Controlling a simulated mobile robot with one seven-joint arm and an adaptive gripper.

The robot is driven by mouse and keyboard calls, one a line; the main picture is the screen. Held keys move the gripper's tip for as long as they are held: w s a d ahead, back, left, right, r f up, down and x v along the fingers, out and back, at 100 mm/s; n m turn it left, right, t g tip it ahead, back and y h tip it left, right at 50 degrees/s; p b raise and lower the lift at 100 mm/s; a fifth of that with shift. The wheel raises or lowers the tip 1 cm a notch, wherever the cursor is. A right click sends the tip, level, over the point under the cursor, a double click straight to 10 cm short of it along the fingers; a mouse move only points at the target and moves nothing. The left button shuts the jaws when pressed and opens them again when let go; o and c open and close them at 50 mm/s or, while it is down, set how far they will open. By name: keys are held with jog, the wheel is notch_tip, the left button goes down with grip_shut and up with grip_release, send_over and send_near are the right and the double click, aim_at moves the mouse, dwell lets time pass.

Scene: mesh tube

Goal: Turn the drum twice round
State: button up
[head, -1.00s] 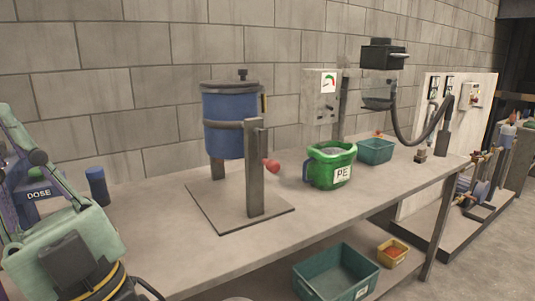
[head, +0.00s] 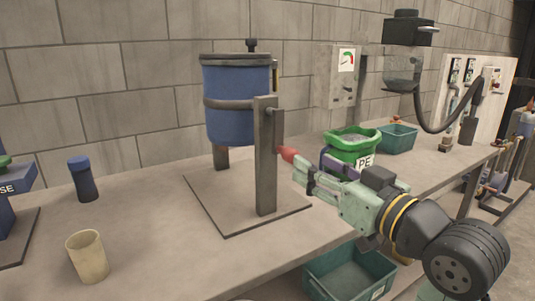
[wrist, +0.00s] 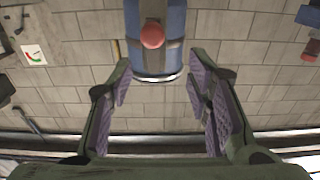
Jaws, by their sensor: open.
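The blue drum (head: 236,100) hangs upright in a grey stand on a base plate, with a dark band round it and a black knob on its lid. A red knob (head: 287,154) sticks out at the right side of the stand's near post (head: 266,175). My gripper (head: 303,172) is open, just right of the red knob in the head view. In the wrist view my gripper (wrist: 165,95) has its two purple-lined fingers apart with nothing between them. The red knob (wrist: 152,36) shows above and between the fingertips there, in front of the drum (wrist: 178,20).
A green PE tub (head: 352,142) stands behind my gripper, with a teal bin (head: 397,138) beyond it. A beige cup (head: 87,256) and a dark blue bottle (head: 83,180) stand at the left. The table (head: 150,235) is clear between them and the base plate.

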aim_at(292, 154)
jog(key=shift+h, duration=0.3)
jog(key=x, duration=0.3)
jog(key=p+x, duration=0.1)
jog(key=x, duration=0.2)
jog(key=f+p+x, duration=0.1)
jog(key=x, duration=0.2)
jog(key=shift+w+d+f, duration=0.1)
jog(key=shift+w+d, duration=0.05)
jog(key=shift+w, duration=0.3)
jog(key=shift+c, duration=0.4)
grip_shut()
